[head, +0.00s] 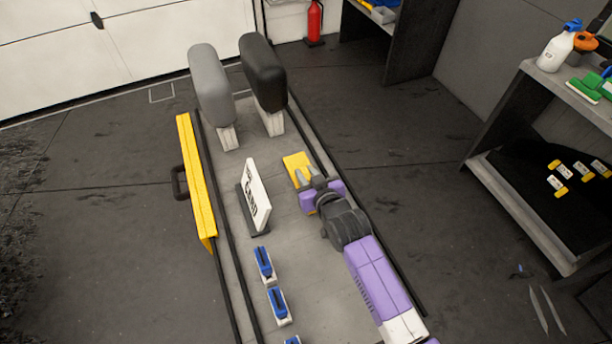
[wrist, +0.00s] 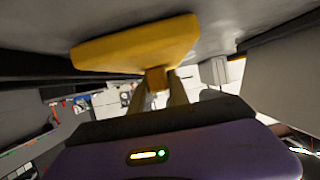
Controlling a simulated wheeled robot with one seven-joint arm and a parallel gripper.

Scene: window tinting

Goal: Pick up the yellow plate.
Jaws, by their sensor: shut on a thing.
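The yellow plate (head: 295,163) is at the right side of the grey bench top in the head view, just beyond my gripper (head: 310,180). In the wrist view the yellow plate (wrist: 140,45) spans the upper middle, with a short stem pointing toward me. My gripper's fingers (wrist: 158,92) are shut on that stem. The fingers partly hide the stem. I cannot tell whether the plate touches the bench top.
A white sign (head: 256,194) stands left of my gripper. Several blue-and-white clips (head: 264,262) lie nearer. A grey pad (head: 211,85) and a black pad (head: 263,72) stand at the far end. A yellow case (head: 196,185) hangs along the left edge. Shelves (head: 540,215) stand right.

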